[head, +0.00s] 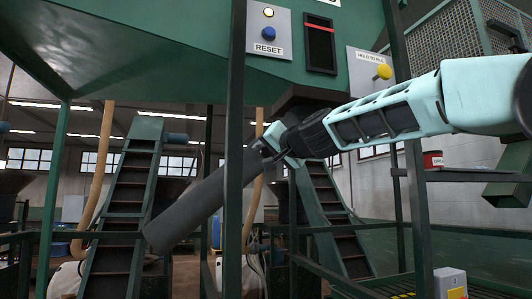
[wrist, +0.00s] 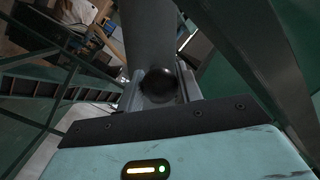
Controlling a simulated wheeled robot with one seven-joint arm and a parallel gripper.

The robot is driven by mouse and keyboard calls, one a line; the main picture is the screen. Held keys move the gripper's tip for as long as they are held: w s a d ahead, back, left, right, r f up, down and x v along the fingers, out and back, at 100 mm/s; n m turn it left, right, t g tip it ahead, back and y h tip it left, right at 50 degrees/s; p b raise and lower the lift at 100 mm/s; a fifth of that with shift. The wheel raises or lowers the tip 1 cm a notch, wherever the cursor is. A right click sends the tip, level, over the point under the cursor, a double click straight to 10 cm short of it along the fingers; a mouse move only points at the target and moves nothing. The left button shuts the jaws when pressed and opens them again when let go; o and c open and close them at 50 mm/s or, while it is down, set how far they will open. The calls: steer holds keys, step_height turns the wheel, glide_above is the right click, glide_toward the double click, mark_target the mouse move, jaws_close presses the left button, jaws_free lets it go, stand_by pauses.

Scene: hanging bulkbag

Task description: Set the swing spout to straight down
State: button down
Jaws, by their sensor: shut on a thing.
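The swing spout (head: 195,203) is a long dark grey tube under the green hopper. It is tilted, its lower end pointing down to the left, not straight down. Its upper end is hidden behind a green post and my gripper (head: 271,146). In the wrist view the spout (wrist: 149,32) runs up from between the fingers. A round black knob (wrist: 159,85) sits between the two fingers of my gripper (wrist: 160,84). The gripper is shut on this knob, which appears to be on the spout.
A green post (head: 236,130) stands upright close by the spout. Above are a blue RESET button (head: 268,33), a lit lamp (head: 268,12), a dark slot panel (head: 320,43) and a yellow HOLD TO FILL button (head: 384,71). Stepped conveyors (head: 122,195) stand behind. A red can (head: 433,160) sits on the right.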

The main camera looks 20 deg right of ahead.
steer(key=d+f+n+g+h+b, duration=0.1)
steer(key=d+f+n+b, duration=0.3)
steer(key=d+b, duration=0.3)
steer(key=d+f+n+h+b, duration=0.1)
steer(key=d+f+n+b, duration=0.3)
steer(key=d+b, duration=0.4)
steer(key=shift+d+f+n+g, duration=0.15)
steer(key=shift+d+n+g, duration=0.2)
steer(key=shift+d, duration=1.35)
steer(key=c, duration=1)
jaws_free()
steer(key=shift+o, duration=0.2)
steer(key=b+v, duration=0.4)
steer(key=v, duration=1.3)
steer(key=shift+s, duration=0.2)
steer(key=shift+d, duration=0.1)
